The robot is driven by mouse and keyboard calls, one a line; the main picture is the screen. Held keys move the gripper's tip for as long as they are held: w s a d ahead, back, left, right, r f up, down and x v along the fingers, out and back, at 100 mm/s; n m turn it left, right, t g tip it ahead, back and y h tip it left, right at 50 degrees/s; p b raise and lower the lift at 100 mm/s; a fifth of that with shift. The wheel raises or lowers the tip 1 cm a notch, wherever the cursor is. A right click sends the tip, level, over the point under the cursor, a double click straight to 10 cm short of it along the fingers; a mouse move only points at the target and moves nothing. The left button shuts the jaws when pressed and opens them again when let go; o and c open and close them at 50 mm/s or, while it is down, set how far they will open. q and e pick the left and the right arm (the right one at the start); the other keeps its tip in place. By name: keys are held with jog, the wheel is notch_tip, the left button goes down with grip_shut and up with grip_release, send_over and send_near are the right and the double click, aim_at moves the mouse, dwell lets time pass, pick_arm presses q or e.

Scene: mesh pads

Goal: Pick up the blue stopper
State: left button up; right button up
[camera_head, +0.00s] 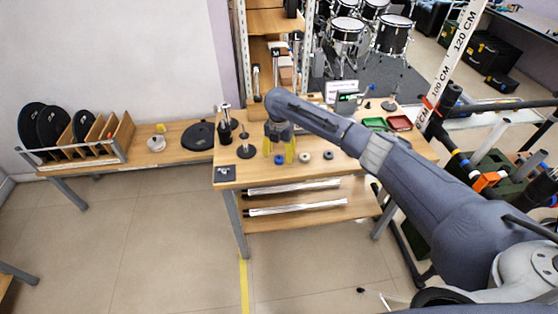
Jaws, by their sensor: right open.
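The blue stopper (279,159) is a small round blue piece on the wooden workbench (228,172), near its front edge. The blue stopper shows low between the two fingertips. The view is too small to tell whether either finger touches it. My left gripper is not in view.
A pale ring (305,157) and a dark grey ring (328,155) lie just right of the stopper. A black stand (245,150) is to the left. Green (374,124) and red (400,123) trays sit at the bench's right. My right arm covers part of the bench.

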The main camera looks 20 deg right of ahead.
jog(key=shift+f, duration=1.3)
jog(key=c, duration=1.1)
